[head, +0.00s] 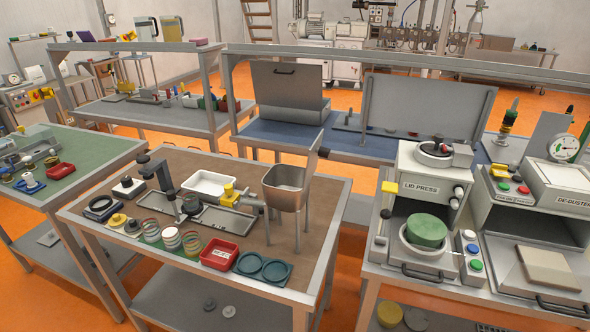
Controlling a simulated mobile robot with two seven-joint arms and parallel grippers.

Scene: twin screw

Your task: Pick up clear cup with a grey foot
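Several small round cups or jars stand in a row near the front left of the brown-topped table (240,222). One see-through cup (149,231) is at the left of the row. A white-topped one (171,238) is in the middle, and another see-through one (192,243) is at the right, beside the red tray. They are too small to tell which has a grey foot. Neither of my grippers shows in the head view.
The table also holds a red tray (219,254), dark green round holders (263,268), a white tray (209,184), a metal hopper (287,186) on legs and a dark stand (158,172). The lid press (428,193) stands to the right. Orange floor shows between tables.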

